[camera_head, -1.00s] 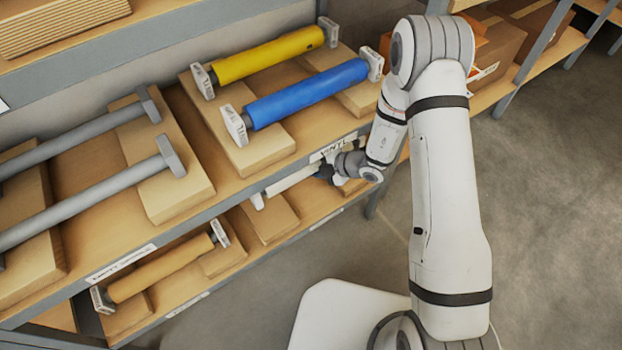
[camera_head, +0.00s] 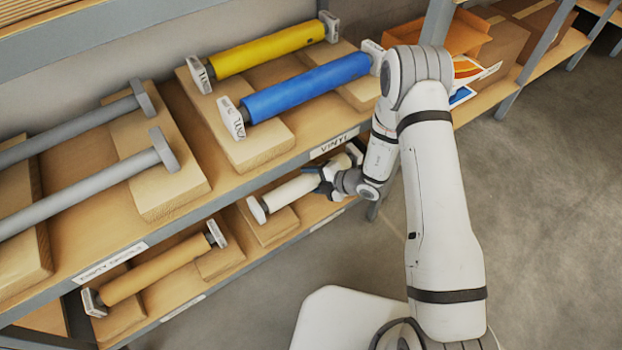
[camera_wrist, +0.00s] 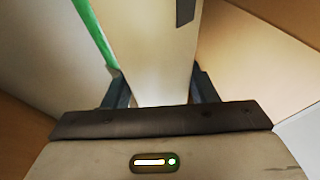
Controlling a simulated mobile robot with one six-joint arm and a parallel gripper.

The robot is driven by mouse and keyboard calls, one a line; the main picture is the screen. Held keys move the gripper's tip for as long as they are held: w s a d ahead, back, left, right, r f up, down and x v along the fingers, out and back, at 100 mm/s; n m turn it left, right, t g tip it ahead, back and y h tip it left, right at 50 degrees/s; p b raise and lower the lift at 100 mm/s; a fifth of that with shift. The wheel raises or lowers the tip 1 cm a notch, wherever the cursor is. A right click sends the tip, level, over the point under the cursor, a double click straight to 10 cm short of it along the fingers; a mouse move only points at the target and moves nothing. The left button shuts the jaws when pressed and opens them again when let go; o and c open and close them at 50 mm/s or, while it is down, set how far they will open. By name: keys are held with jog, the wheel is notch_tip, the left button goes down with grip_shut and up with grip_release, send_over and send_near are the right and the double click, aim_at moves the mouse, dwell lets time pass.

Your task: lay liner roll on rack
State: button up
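The white liner roll (camera_head: 292,190) is at the lower shelf in the head view, with a pale end cap at each end. Its left end is over a wooden rack block (camera_head: 268,226); I cannot tell whether it touches the block. My gripper (camera_head: 324,182) is around the roll right of its middle. In the wrist view the roll (camera_wrist: 152,45) passes between the two fingers of my gripper (camera_wrist: 160,92), which look closed on it. The block under the right end is mostly hidden by the arm and upper shelf.
A tan roll (camera_head: 155,275) lies on blocks left on the same lower shelf (camera_head: 232,272). Yellow (camera_head: 268,50) and blue (camera_head: 305,88) rolls rest on the upper shelf, above the white one. Grey empty spindles (camera_head: 90,185) lie at upper left. The front floor is clear.

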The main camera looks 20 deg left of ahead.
jog(key=o, duration=0.4)
jog(key=shift+o, duration=0.2)
jog(key=shift+r, duration=0.1)
jog(key=p+v, duration=0.4)
jog(key=v, duration=0.8)
jog(key=s+d+r+n+g+h, duration=0.1)
jog(key=s+r+n+g, duration=0.15)
jog(key=r+n, duration=0.4)
jog(key=s+d+r+n+g, duration=0.1)
jog(key=s+d+r+n, duration=0.15)
jog(key=r+n, duration=0.4)
jog(key=s+r+n+g+h, duration=0.1)
jog(key=s+r+n+g, duration=0.15)
jog(key=r+n, duration=0.45)
jog(key=s+d+r+n+t+h, duration=0.2)
jog(key=s+d+r+n+h, duration=0.2)
jog(key=d+n, duration=0.4)
jog(key=s+d+r+n+t+h, duration=0.2)
jog(key=s+d+r+n+h, duration=0.3)
jog(key=n, duration=0.8)
jog(key=shift+s+d+r+n, duration=0.3)
jog(key=shift+d+r, duration=0.45)
jog(key=shift+d, duration=1.1)
